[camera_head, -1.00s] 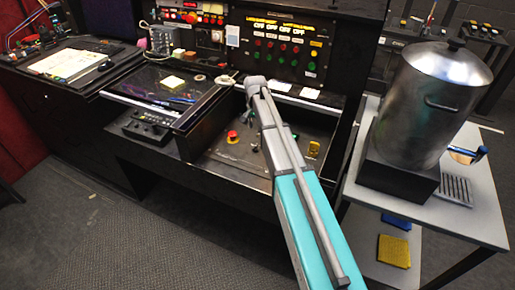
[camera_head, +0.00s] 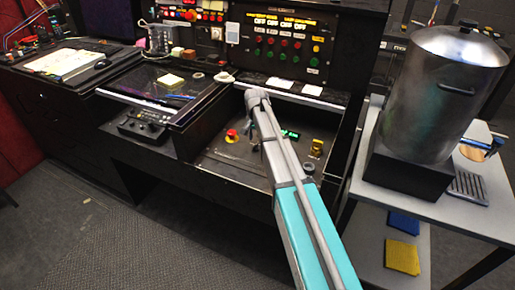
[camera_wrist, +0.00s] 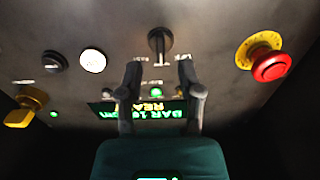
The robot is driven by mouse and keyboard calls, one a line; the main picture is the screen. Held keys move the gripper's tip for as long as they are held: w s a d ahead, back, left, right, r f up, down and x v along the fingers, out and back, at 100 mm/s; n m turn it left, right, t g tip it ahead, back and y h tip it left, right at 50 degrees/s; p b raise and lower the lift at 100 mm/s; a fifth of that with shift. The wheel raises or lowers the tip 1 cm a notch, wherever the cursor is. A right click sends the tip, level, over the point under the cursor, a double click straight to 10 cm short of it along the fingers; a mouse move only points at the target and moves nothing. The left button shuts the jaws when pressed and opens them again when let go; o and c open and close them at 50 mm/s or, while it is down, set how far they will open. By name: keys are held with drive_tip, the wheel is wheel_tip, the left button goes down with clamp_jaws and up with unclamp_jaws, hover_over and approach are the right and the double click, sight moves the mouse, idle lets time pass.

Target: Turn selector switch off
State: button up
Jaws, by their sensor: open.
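In the wrist view, my gripper (camera_wrist: 159,72) is open, with its two dark fingers apart and pointing at the panel. A black lever-shaped selector switch (camera_wrist: 160,44) lies just beyond the fingertips, roughly centred between them. Its handle appears upright in this picture, with small white labels below it to each side. I cannot tell from the frames whether the fingers touch it. In the head view, my arm hides the gripper and this switch. The dark sloping panel (camera_head: 225,160) shows around the arm.
A red button with a yellow collar (camera_wrist: 269,66) is to the right. A yellow knob (camera_wrist: 26,108), black dial (camera_wrist: 54,62) and white button (camera_wrist: 93,60) are to the left. A lit display (camera_wrist: 150,112) is partly behind the gripper. A metal pot (camera_head: 442,95) stands on the right-hand table.

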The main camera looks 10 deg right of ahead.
sight(256, 145)
drive_tip(key=shift+f+b, duration=1.6)
drive_tip(key=shift+f, duration=0.25)
drive_tip(key=shift+c, duration=0.3)
clamp_jaws()
drive_tip(key=shift+d, duration=0.2)
drive_tip(key=shift+a, duration=0.1)
